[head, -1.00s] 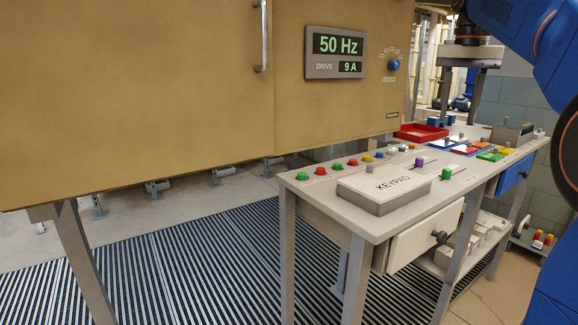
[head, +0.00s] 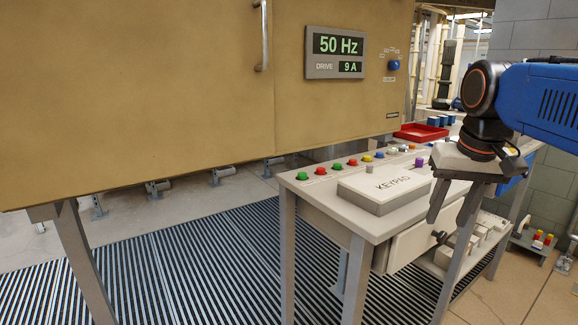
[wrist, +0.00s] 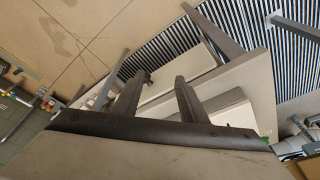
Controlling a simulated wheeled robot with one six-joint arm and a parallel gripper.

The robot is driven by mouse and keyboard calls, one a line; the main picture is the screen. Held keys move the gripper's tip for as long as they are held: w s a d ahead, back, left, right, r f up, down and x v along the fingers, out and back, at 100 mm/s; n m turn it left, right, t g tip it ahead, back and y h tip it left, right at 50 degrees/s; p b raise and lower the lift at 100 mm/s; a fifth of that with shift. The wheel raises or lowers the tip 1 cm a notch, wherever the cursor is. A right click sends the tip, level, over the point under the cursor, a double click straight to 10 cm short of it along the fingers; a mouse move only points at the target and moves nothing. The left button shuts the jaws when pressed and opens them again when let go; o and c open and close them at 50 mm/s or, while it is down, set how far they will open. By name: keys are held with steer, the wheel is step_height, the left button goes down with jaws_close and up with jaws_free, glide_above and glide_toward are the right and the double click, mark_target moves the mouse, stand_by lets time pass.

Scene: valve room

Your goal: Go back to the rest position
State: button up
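My gripper (head: 453,207) hangs at the right of the head view on my blue arm, its two dark fingers pointing down in front of the right part of the white control table (head: 308,191). The fingers are apart with nothing between them. In the wrist view the gripper (wrist: 156,88) also shows two separated fingers, with the table edge and a drawer behind them. The gripper hides the right part of the tabletop, including the green slider and most of the coloured tiles.
A white keypad block (head: 385,193) and a row of coloured buttons (head: 338,166) are on the table. A red tray (head: 421,132) is farther back. A tan cabinet (head: 150,90) with a display (head: 337,53) stands left. Striped floor grating (head: 200,270) lies below.

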steer(key=s+a+f+n+t, duration=0.1)
steer(key=s+f, duration=0.5)
steer(key=f, duration=0.3)
steer(key=s+a+f+n, duration=0.1)
steer(key=s+a+f, duration=0.1)
steer(key=s+f, duration=0.4)
step_height(320, 180, down, 4)
steer(key=shift+s+f+t, duration=0.2)
steer(key=shift+f+t, duration=0.05)
steer(key=shift+t, duration=0.15)
stand_by(1.7)
